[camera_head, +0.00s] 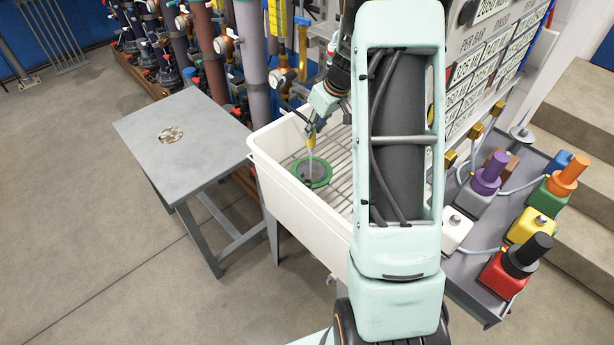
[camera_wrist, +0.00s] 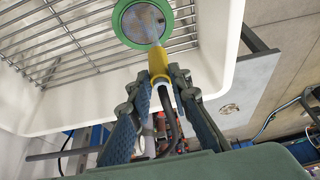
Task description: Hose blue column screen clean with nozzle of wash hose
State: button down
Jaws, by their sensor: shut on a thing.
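My gripper (camera_head: 314,122) is shut on the yellow nozzle (camera_wrist: 158,66) of the wash hose. The dark hose (camera_wrist: 172,125) trails back between the fingers in the wrist view. A round mesh screen with a green rim (camera_head: 327,180) lies on the rack in the white sink; I see no blue rim on it. The nozzle points down at this screen, held above it and apart from it. A pale stream runs from the nozzle onto the mesh, also visible in the wrist view (camera_wrist: 153,36). I cannot tell how much dirt is on the mesh.
The white sink (camera_head: 300,205) has a barred rack inside. A grey table (camera_head: 200,112) left of it bears a flat, brownish round patch (camera_head: 171,134). Upright columns (camera_head: 252,60) stand behind. Coloured bottles (camera_head: 505,275) crowd a grey shelf at right. Floor at left is clear.

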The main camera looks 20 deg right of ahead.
jog(key=w+f+b, duration=0.1)
jog(key=w+d+f+b, duration=0.1)
jog(key=w, duration=0.1)
jog(key=shift+d, duration=0.2)
dwell(0.7)
jog(key=shift+s+d+f, duration=0.1)
jog(key=shift+s, duration=0.05)
jog(key=shift+s+d+b, duration=0.35)
jog(key=shift+s+b, duration=0.55)
jog(key=shift+w+a, duration=0.1)
jog(key=shift+w+a+p, duration=0.1)
jog(key=shift+w+a, duration=0.15)
jog(key=shift+w, duration=0.4)
jog(key=shift+w+a+p, duration=0.1)
jog(key=shift+w+a, duration=0.15)
jog(key=shift+w, duration=0.35)
jog(key=shift+w+a+p, duration=0.1)
jog(key=shift+w+a, duration=0.15)
jog(key=shift+w, duration=0.4)
